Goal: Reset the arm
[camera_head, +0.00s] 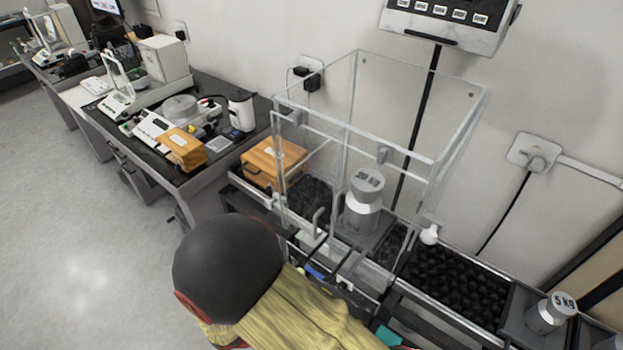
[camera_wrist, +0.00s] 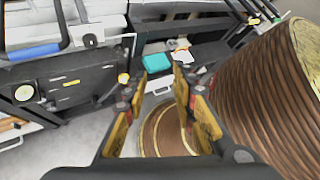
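In the wrist view my gripper (camera_wrist: 160,85) shows with its two fingers apart and a clear gap between the yellow-padded tips. Nothing is held between them. The gripper points down past the front of the bench. In the head view my arm, with a dark rounded joint and a yellow sleeve, reaches across the lower middle, in front of the clear weighing enclosure (camera_head: 425,140). My gripper itself cannot be made out there. A grey metal weight (camera_head: 364,205) stands upright inside the enclosure, apart from my arm in the picture.
A 5 kg weight (camera_head: 550,314) stands at the lower right. A wooden box (camera_head: 272,163) sits left of the enclosure. Another table (camera_head: 213,178) at the left holds balances and a white jar (camera_head: 241,110). A teal item (camera_wrist: 169,61) lies beyond my fingertips. The floor at left is clear.

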